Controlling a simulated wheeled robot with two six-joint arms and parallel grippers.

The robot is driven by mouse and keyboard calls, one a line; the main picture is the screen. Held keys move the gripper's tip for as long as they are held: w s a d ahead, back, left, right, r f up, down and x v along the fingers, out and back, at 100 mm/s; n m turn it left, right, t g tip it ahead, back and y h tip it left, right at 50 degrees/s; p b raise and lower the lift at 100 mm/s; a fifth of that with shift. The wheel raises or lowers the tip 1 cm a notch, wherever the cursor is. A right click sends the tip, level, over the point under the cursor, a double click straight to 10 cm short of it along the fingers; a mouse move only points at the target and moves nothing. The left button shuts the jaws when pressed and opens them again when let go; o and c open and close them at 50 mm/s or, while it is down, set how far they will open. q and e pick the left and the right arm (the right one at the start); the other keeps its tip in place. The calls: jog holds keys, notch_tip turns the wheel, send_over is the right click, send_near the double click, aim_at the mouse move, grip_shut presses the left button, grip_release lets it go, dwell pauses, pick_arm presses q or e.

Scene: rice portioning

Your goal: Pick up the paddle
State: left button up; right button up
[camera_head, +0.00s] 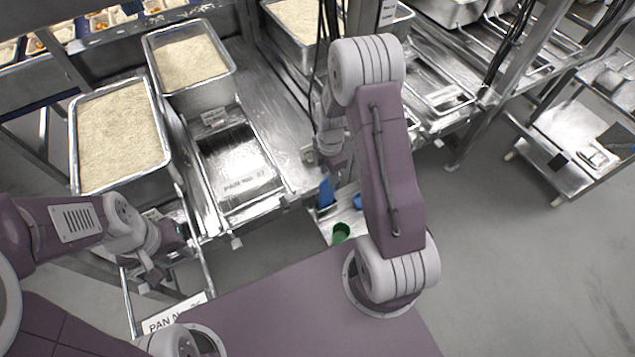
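A narrow blue piece (326,192), possibly the paddle, stands over a small metal shelf just below my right gripper. I cannot make out its full shape. My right gripper (322,160) is small and partly hidden by its own wrist; whether its fingers are open or shut is unclear. I cannot tell if it touches the blue piece. My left gripper (152,266) is at the lower left, beside the metal frame under the rice pans, with its fingers too indistinct to read.
Rice-filled pans (120,135) and (190,62) stand at the left. An empty tray (238,165) lies on the metal counter between them and my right arm. A green cup (341,232) sits on the small shelf. A metal cart (575,140) stands at the right; grey floor is clear.

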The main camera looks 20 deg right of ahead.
aim_at(327, 189)
jog(key=shift+d+f, duration=0.15)
jog(key=shift+f, duration=0.45)
jog(key=f, duration=0.4)
jog(key=f+p, duration=0.1)
jog(key=f, duration=0.3)
jog(key=shift+w+a, duration=0.1)
jog(key=shift+a, duration=0.1)
jog(key=shift+w+f, duration=0.1)
jog(key=shift+f, duration=0.35)
grip_shut()
